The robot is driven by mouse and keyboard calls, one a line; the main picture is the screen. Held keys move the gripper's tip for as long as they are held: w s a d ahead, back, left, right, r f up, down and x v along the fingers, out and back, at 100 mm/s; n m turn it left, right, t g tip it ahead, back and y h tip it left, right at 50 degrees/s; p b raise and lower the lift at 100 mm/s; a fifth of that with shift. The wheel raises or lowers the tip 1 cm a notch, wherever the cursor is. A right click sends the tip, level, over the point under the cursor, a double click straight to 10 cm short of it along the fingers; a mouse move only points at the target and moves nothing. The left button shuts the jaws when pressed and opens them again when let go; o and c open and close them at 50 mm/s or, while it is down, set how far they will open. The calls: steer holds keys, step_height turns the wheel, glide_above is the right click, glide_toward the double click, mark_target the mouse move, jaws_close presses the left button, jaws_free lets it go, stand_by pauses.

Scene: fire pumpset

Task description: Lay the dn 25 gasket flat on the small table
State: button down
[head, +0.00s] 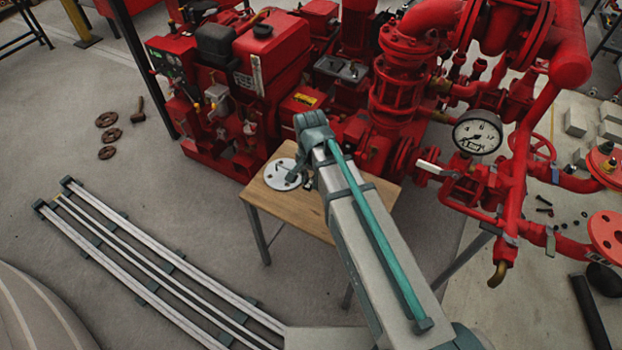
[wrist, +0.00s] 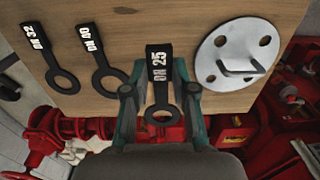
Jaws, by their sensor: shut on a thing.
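The dn 25 gasket (wrist: 158,68) is a black ring with a flat tab marked DN 25 in white. In the wrist view my gripper (wrist: 158,92) is shut on it, one finger on each side. The tab lies against the view of the wooden top and the ring hangs toward my palm; I cannot tell whether it touches the table. The small table (head: 272,211) has a wooden top, which also fills the upper wrist view (wrist: 120,25).
Two more black tabbed gaskets, one marked DN 32 (wrist: 42,40) and a larger one (wrist: 92,43), lie on the table to the left. A round steel plate with a handle (wrist: 236,48) lies to the right. The red pumpset (head: 250,75) stands close behind the table.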

mark_target(310, 197)
steer(key=shift+r+p, duration=0.1)
steer(key=shift+p, duration=0.25)
steer(key=shift+f+b, duration=1.4)
steer(key=shift+f, duration=1.6)
steer(key=shift+f, duration=0.6)
steer(key=c, duration=0.9)
jaws_free()
steer(key=shift+o, duration=0.2)
step_height(310, 197, up, 12)
steer(key=shift+r, duration=0.1)
